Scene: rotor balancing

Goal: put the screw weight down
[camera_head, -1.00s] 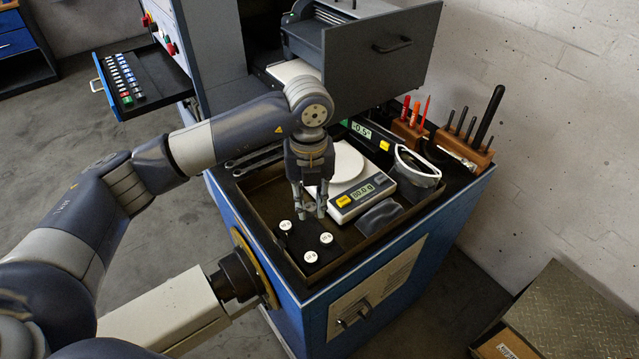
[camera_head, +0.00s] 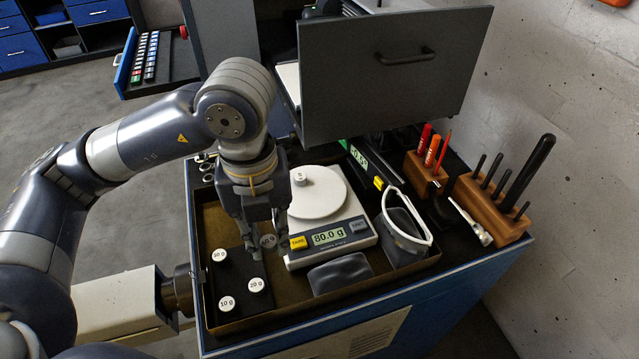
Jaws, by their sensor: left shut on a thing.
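My left gripper (camera_head: 267,248) points down at the left front of the scale, above the tray and beside the black weight block. My right gripper is out of view.
Wooden holders (camera_head: 490,207) with upright tools stand at the right. The tray's front floor (camera_head: 290,298) is partly clear.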

